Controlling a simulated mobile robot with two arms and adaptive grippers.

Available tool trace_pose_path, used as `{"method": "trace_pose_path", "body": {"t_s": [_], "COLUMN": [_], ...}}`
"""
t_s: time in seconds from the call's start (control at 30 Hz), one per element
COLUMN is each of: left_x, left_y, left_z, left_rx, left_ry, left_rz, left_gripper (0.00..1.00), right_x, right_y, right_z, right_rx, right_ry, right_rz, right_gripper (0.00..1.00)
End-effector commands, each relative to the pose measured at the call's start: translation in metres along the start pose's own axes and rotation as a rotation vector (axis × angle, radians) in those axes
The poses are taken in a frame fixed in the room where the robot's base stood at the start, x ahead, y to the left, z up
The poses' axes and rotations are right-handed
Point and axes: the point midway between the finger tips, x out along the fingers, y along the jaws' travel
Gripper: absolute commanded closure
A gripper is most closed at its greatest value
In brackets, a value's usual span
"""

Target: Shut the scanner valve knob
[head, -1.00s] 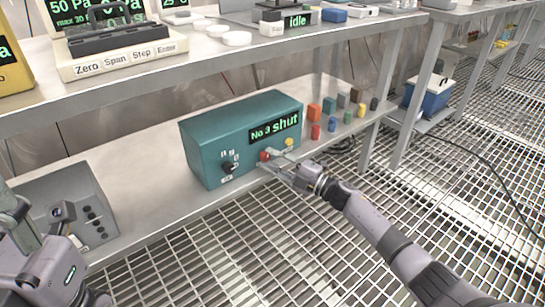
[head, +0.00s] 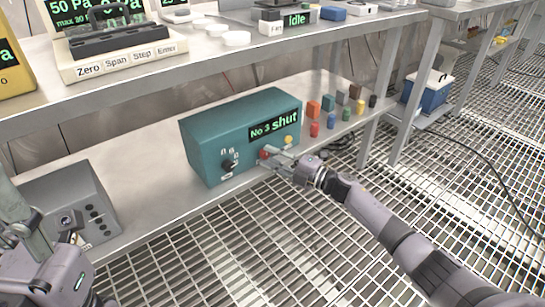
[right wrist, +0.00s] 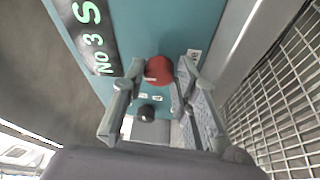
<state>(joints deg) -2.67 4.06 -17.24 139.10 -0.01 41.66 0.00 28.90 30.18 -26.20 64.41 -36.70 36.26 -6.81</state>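The scanner (head: 215,135) is a teal box on the lower shelf. Its display (head: 273,127) reads "No 3 shut". A red knob (head: 264,154) is on its front, right of a black selector knob (head: 227,166); both also show in the right wrist view, the red knob (right wrist: 158,71) and the black one (right wrist: 146,112). My right gripper (head: 275,158) is at the red knob, fingers apart on either side of it in the right wrist view; contact cannot be told. My left gripper (head: 68,225) is partly seen at the lower left, its fingers unclear.
An orange-yellow knob (head: 288,140) is right of the red one. Several coloured blocks (head: 330,115) stand right of the scanner. A grey box (head: 85,195) with black buttons stands to its left. The upper shelf (head: 230,65) overhangs. The grating floor in front is clear.

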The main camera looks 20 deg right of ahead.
Motion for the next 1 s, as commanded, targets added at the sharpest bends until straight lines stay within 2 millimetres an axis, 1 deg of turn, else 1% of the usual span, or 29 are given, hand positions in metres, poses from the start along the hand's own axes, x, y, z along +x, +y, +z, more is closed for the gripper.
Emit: {"method": "trace_pose_path", "body": {"t_s": [0.03, 0.2, 0.27, 0.5, 0.6, 0.67, 0.77, 1.0], "left_x": [0.0, 0.0, 0.0, 0.001, 0.001, 0.001, 0.001, 0.001], "left_y": [0.0, 0.0, 0.0, 0.0, -0.001, -0.001, 0.0, 0.0], "left_z": [0.0, 0.0, 0.0, -0.001, -0.002, -0.001, -0.001, -0.001], "left_rx": [0.0, 0.0, 0.0, 0.001, 0.002, 0.002, 0.002, 0.001], "left_ry": [0.0, 0.0, 0.0, 0.002, 0.005, 0.004, 0.003, 0.002], "left_rz": [0.0, 0.0, 0.0, 0.001, 0.001, 0.001, 0.001, 0.0], "left_gripper": [0.6, 0.6, 0.6, 0.6, 0.6, 0.6, 0.6, 0.6], "right_x": [0.0, 0.0, 0.0, 0.0, -0.004, -0.01, -0.026, -0.078], "right_y": [-0.001, 0.0, 0.0, 0.0, 0.0, -0.001, -0.001, -0.002], "right_z": [0.0, 0.0, 0.0, 0.0, 0.001, 0.001, 0.001, 0.0], "right_rx": [0.001, 0.002, 0.002, 0.002, 0.002, 0.002, 0.001, 0.0], "right_ry": [0.0, 0.0, 0.0, 0.0, -0.002, -0.002, -0.002, -0.001], "right_rz": [-0.001, 0.0, 0.0, 0.001, 0.0, -0.001, -0.003, -0.004], "right_gripper": [0.68, 0.57, 0.54, 0.54, 0.54, 0.54, 0.54, 0.54]}}
